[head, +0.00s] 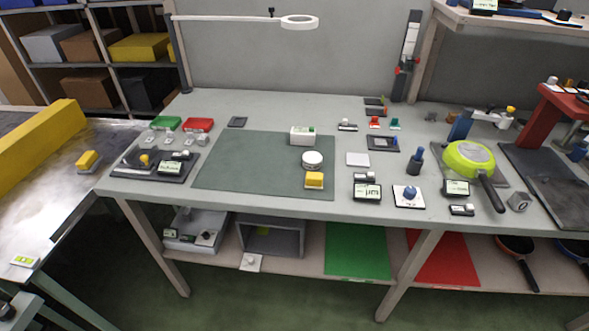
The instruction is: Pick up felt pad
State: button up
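I cannot tell for sure which thing is the felt pad. A flat, pale grey square (357,159) lies on the grey workbench (345,205), just right of the large dark green mat (225,165). It looks like a thin pad, and nothing lies on it. A small dark square (238,122) lies behind the mat's back left and could also be a pad. My gripper is not in view.
A white box (302,136), a round white-topped thing (312,160) and a yellow block (315,180) stand on the mat's right part. A dark bottle (415,160) stands right of the pale square. A green pan (468,160) sits farther right. The mat's left part is clear.

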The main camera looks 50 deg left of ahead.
aim_at(314, 180)
jog(key=u, duration=0.8)
jog(key=i, duration=0.95)
jog(key=u, duration=0.8)
